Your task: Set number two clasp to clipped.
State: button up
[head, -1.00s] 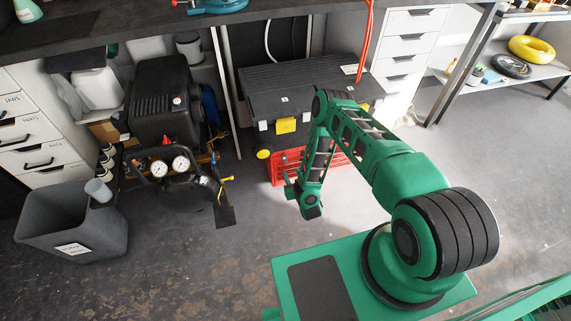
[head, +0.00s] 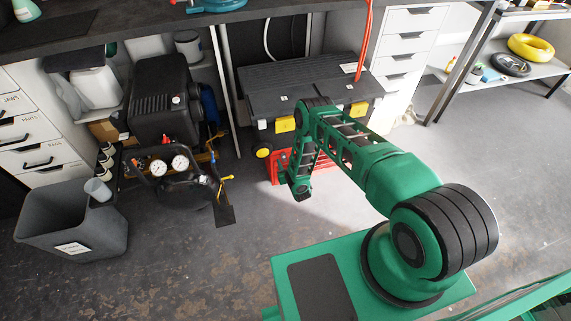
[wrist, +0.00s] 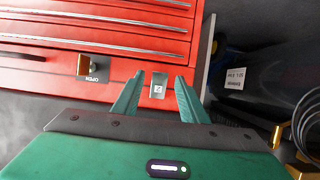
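A red drawer chest (head: 279,167) stands under the bench; its drawer fronts (wrist: 120,35) fill much of the wrist view. A small grey clasp-like plate (wrist: 158,88) with a dark mark shows on its red face; I cannot read a number on it. To its left is a brass-coloured fitting (wrist: 83,64) beside a tag reading OPEN. My gripper (wrist: 159,76) is open and empty, its two green fingers on either side of the grey plate in the picture. I cannot tell whether they touch it. In the head view my arm hides part of the chest.
A black case (head: 290,75) with yellow fittings sits above the red chest. A compressor (head: 165,105) with gauges stands to the left, and a grey bin (head: 75,225) at the front left. White drawers (head: 405,45) are to the right. The floor in front is open.

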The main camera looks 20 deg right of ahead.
grip_shut()
jog(key=shift+w+f+t, duration=0.15)
jog(key=shift+f+t, duration=0.15)
jog(key=shift+t, duration=0.45)
jog(key=shift+w+f+t, duration=0.15)
jog(key=shift+f+t, duration=0.15)
jog(key=shift+t, duration=0.45)
grip_release()
jog(key=shift+s, duration=0.1)
